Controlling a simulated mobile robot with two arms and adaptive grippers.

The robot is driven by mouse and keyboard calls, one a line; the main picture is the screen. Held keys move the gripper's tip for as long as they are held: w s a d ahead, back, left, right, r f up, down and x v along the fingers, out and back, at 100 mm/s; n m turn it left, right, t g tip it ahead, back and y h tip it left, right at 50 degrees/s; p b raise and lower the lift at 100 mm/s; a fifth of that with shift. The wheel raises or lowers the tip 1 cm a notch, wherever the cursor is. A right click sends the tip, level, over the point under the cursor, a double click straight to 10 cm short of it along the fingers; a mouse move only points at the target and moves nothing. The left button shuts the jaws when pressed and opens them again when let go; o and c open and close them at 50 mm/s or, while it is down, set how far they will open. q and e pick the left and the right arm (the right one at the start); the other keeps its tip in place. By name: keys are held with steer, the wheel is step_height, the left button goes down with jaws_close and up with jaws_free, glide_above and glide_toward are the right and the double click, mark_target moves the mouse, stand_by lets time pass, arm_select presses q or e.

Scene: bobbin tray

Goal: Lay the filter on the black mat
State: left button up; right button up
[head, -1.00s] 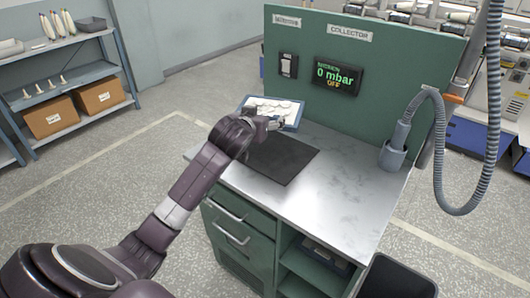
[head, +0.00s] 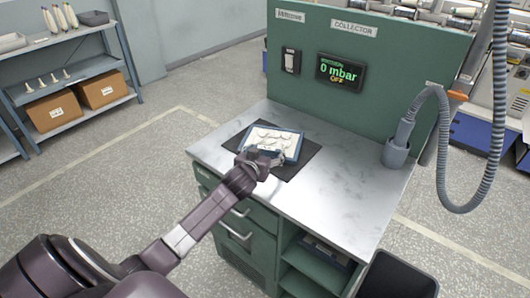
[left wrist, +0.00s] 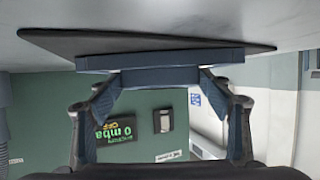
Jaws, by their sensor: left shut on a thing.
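The filter (head: 272,138) is a flat panel with a blue frame and a pale face with white rounded patches. It lies level over the black mat (head: 311,152), whose edges show around it. My left gripper (head: 267,155) is shut on the filter's near edge. In the left wrist view, which is upside down, the blue frame (left wrist: 160,60) is between the fingertips (left wrist: 160,78), close against the mat (left wrist: 60,43). I see no clear gap there, but cannot tell if they touch fully. My right gripper is not in view.
A green panel (head: 400,85) with a switch (head: 291,61) and a display reading 0 mbar OFF (head: 339,73) stands behind the worktop. A grey hose (head: 486,150) and its holder (head: 396,152) are at the right. The worktop (head: 335,190) right of the mat is clear.

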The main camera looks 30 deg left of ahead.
arm_select(q)
steer(key=o, duration=1.3)
steer(key=shift+s, duration=0.1)
steer(key=v, duration=1.2)
steer(key=shift+b, duration=0.35)
